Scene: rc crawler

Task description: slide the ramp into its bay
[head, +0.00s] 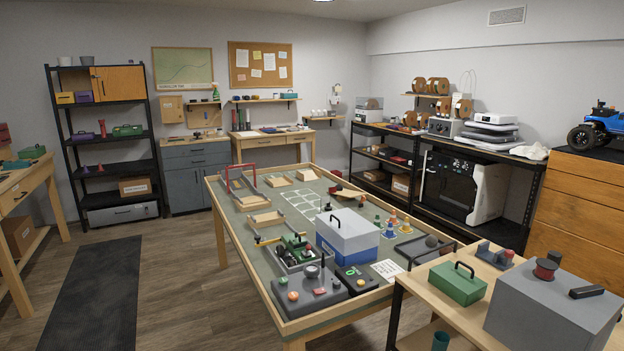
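A long table (222,210) with a wooden rim and a grey-green top stands in the middle of the room in the head view. Small pale wooden blocks, one (280,181) and another (307,175), lie near its far edge. A low wooden frame (264,224) sits near the left edge. A tilted wooden board (346,194) with a red part lies near the right edge. I cannot tell which of these is the ramp or its bay. My gripper is not in view.
A grey-and-blue case (347,238) stands on the table, with a grey control panel (309,292) in front. Small cones (389,231) stand at right. A side bench with a green box (458,283) is at front right.

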